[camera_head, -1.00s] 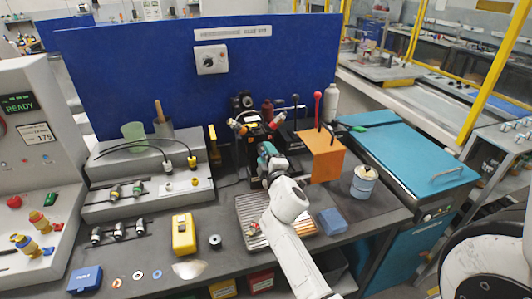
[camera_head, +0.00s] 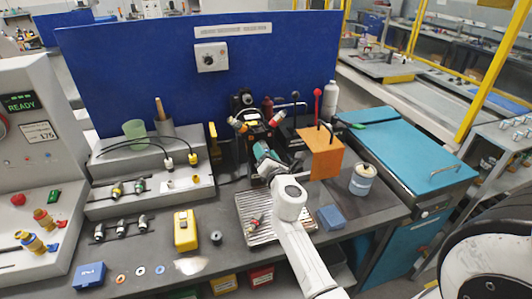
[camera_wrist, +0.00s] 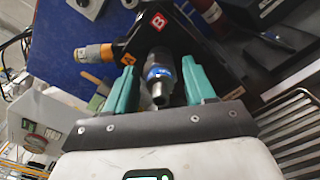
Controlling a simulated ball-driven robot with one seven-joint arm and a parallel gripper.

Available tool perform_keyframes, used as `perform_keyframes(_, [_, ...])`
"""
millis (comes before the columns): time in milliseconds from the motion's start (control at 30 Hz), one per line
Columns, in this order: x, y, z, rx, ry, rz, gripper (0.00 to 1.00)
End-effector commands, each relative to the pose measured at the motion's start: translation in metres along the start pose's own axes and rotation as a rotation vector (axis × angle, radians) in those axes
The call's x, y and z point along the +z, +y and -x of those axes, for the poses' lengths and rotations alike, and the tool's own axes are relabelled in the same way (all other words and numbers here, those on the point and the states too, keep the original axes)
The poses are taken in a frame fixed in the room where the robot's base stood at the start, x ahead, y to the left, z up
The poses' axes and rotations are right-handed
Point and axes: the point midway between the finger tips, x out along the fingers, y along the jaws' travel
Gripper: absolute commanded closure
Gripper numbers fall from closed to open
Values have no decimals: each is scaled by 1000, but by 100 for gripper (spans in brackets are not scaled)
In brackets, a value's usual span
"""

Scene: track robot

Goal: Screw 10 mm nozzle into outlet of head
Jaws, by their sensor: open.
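The black head (camera_wrist: 205,45), with letters A and B on it, fills the upper middle of the wrist view; it also stands at the back of the bench in the head view (camera_head: 248,128). A grey metal nozzle with a blue band (camera_wrist: 160,75) points out of the head's underside towards my wrist. How far it is threaded in, I cannot tell. My gripper (camera_wrist: 160,92) is open, its teal fingers on either side of the nozzle with visible gaps. In the head view my gripper (camera_head: 263,157) is at the head, partly hidden by my arm.
An orange fitting (camera_wrist: 95,53) sticks out beside A. An orange panel (camera_head: 325,157) stands right of my gripper. A slatted tray (camera_head: 262,236) lies below my arm. Several nozzles (camera_head: 121,228) rest in a rack at left. A yellow device (camera_head: 185,231) and blue block (camera_head: 331,217) stand nearby.

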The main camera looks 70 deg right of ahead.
Motion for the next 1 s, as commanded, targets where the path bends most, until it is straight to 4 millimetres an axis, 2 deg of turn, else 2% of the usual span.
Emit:
perform_keyframes(100, [0, 0, 0, -1, 0, 131, 46])
perform_keyframes(167, [0, 0, 0, 0, 0, 153, 46])
perform_keyframes(1000, [0, 0, 0, -1, -1, 151, 46])
